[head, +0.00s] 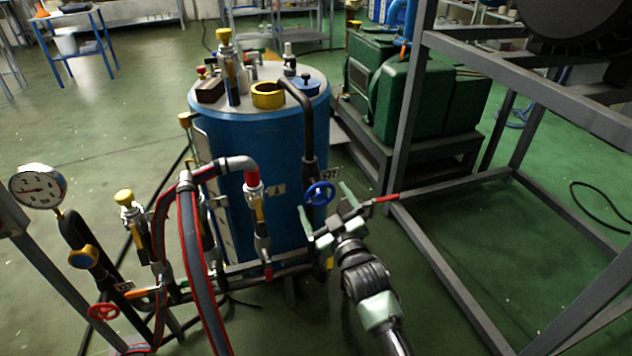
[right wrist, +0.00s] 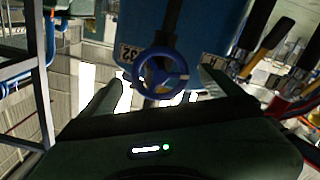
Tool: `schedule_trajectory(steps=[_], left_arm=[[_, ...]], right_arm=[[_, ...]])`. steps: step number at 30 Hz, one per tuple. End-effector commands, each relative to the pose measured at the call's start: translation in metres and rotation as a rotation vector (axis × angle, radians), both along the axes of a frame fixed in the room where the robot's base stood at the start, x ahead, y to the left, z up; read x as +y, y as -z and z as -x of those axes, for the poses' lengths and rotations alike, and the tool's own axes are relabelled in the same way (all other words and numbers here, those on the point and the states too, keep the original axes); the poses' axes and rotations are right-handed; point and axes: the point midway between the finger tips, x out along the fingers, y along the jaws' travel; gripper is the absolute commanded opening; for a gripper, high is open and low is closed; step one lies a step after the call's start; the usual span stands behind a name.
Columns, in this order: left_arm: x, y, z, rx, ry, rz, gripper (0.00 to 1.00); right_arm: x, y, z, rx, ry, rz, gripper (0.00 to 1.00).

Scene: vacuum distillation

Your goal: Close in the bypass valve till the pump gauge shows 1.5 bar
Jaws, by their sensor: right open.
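A blue handwheel valve (head: 320,193) sits on the dark vertical pipe in front of the blue tank, with a small tag beside it that seems to end in 32. My right gripper (head: 328,210) is open just in front of this wheel, fingers spread to either side. In the right wrist view the blue wheel (right wrist: 162,73) shows beyond and between the fingers; I cannot tell whether they touch it. A round white dial gauge (head: 38,187) stands at the far left; its reading is too small to tell. My left gripper is not in view.
A blue tank (head: 255,150) stands behind the wheel. Pipes, hoses and a red handwheel (head: 103,311) crowd the left. A grey steel frame (head: 408,120) stands to the right, with a green machine (head: 425,90) behind. Green floor is free inside the frame.

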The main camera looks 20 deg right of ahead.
Motion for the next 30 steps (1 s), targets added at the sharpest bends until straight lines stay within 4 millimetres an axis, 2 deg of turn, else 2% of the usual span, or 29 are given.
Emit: schedule_trajectory(steps=[6,12,23,27,30], left_arm=[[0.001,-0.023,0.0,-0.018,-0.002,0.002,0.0],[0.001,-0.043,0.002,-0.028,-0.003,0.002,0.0],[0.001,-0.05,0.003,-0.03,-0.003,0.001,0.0],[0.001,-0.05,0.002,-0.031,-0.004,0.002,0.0],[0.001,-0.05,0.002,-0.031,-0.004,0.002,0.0]], right_arm=[[0.002,0.0,-0.037,-0.004,-0.001,-0.002,0.94],[0.002,0.0,-0.06,-0.003,0.0,-0.003,0.94],[0.003,-0.001,-0.066,-0.003,-0.001,-0.003,0.94],[0.003,-0.001,-0.065,-0.004,-0.002,-0.003,0.55],[0.003,-0.001,-0.065,-0.004,-0.002,-0.003,0.31]])
